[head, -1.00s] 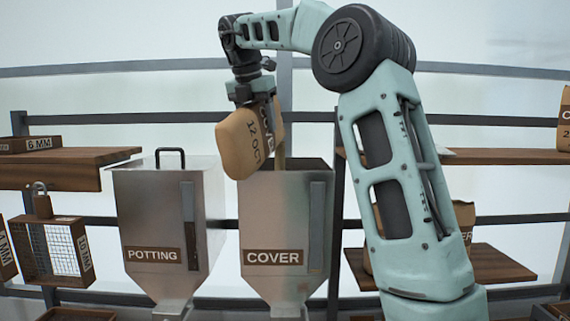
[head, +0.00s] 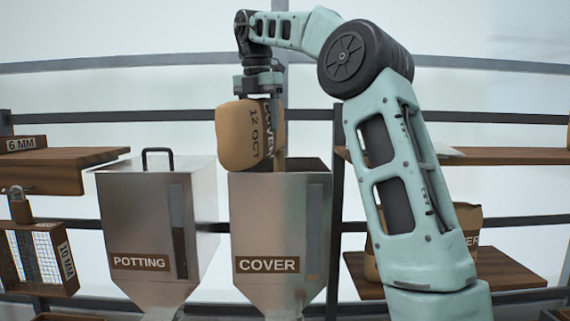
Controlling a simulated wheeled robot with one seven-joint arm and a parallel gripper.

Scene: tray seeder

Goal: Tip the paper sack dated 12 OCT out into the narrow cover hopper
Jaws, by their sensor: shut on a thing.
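The brown paper sack (head: 238,136) marked COVER and 12 OCT lies on its side, its printing turned sideways. My gripper (head: 259,92) is shut on it from above and holds it over the narrow metal hopper labelled COVER (head: 295,220). The sack is just above the hopper's open top, over its left part and a little past its left edge. A thin tan strip (head: 279,150) runs from the sack's right end down to the hopper mouth; I cannot tell for certain whether it is falling material. The hopper's inside is hidden.
A wider hopper labelled POTTING (head: 140,225) with a black-handled lid stands close on the left. Wooden shelves flank both hoppers; the left one (head: 60,165) holds a 6 MM sieve (head: 22,144). Another sack (head: 468,225) sits on the lower right shelf, partly behind my arm.

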